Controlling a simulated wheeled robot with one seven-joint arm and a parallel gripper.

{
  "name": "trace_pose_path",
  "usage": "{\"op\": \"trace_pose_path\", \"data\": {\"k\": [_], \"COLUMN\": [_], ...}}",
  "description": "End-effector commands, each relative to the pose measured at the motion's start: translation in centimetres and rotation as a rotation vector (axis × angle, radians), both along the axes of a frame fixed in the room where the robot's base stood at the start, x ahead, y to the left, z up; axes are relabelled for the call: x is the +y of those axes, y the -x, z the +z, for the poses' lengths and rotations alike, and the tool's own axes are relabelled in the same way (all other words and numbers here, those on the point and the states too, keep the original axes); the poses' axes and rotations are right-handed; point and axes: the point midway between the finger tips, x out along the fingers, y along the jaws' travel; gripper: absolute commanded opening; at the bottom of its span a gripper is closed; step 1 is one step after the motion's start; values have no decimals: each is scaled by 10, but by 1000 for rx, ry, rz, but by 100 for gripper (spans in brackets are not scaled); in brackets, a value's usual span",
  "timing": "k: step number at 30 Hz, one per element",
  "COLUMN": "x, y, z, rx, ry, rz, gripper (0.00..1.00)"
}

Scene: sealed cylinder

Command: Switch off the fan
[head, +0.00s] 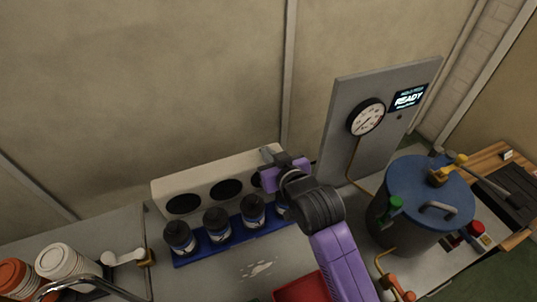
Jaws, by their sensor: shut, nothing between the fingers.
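No part is plainly marked as a fan. A long cream box (212,178) with several dark round openings stands against the back wall, and it may be the fan unit. I cannot make out a switch on it. My gripper (268,154) is at the top right end of this box, with its grey fingers shut and empty. I cannot tell whether the fingers touch the box. My purple and black arm hides the box's right end and part of the front there.
Several dark jars stand in a blue rack (190,257) before the box. A grey panel (345,120) with a gauge (367,117) and a screen reading READY (407,98) stands right. A blue-lidded cylinder (405,190) is beside my arm. A red tray (290,291) lies in front.

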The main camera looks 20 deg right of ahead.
Motion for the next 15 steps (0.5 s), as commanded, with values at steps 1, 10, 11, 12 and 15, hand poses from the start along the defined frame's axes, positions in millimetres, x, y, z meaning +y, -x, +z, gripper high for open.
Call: {"op": "trace_pose_path", "data": {"k": [1,10,11,12,15], "x": [0,0,0,0,0], "y": [1,2,2,2,2], "z": [-9,-9,-9,-9,-6], "rx": [-13,-64,-64,-64,-64], "ry": [0,0,0,0,0], "rz": [0,0,0,0,0], "gripper": [0,0,0,0,0]}}
